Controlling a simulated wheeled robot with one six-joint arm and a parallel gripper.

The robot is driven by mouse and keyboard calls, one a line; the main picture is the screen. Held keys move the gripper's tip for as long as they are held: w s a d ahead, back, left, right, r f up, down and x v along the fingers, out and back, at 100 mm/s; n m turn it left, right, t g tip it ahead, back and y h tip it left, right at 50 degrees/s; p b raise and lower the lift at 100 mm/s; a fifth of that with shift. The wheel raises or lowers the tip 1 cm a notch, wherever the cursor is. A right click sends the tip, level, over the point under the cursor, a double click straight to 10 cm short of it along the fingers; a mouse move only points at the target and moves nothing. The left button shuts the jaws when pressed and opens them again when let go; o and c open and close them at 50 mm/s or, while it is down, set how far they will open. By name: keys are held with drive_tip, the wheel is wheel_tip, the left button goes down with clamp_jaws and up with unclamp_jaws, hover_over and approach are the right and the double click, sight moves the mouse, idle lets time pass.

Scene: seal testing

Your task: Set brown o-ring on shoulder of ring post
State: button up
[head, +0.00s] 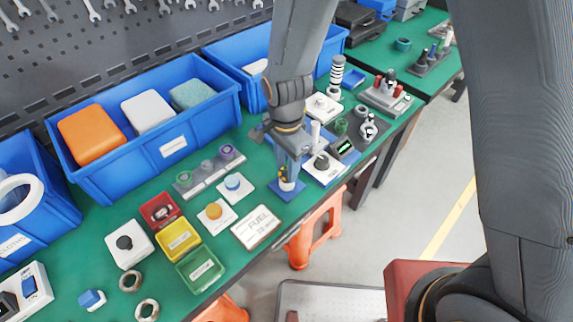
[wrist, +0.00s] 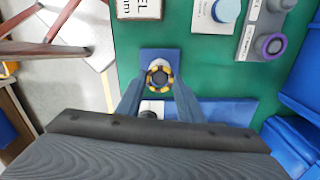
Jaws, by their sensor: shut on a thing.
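The ring post (head: 288,185) is a short white upright on a small blue base (head: 275,195), below my gripper in the head view. In the wrist view the blue base (wrist: 147,54) lies straight under the jaws. My gripper (wrist: 160,82) is shut on a dark brownish ring with yellow patches, the brown o-ring (wrist: 159,74). The ring is over the post in the wrist view, and hides most of it. The fingers and arm cover much of the ring in the head view. I cannot tell whether the ring rests on the shoulder or is held above it.
A white FUEL box (head: 257,227) stands just left of the base. A blue-buttoned block (head: 232,187) and a grey rack with rings (head: 208,168) lie further left. The table's front edge is near.

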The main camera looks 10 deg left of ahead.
drive_tip(key=shift+f, duration=0.45)
idle(0.4)
drive_tip(key=o, duration=0.9)
drive_tip(key=shift+r+p, duration=2.8)
drive_tip(key=shift+r, duration=0.75)
drive_tip(key=shift+d, duration=0.1)
drive_tip(key=s+d+r+n+b, duration=0.1)
drive_tip(key=d+n+b, duration=0.3)
drive_tip(key=d, duration=0.8)
drive_tip(key=s+d+r+n+t+b, duration=0.1)
drive_tip(key=d+n+b, duration=0.4)
drive_tip(key=d, duration=0.7)
drive_tip(key=shift+s+r+n+b, duration=0.3)
drive_tip(key=shift+r+b, duration=0.3)
drive_tip(key=shift+r, duration=0.2)
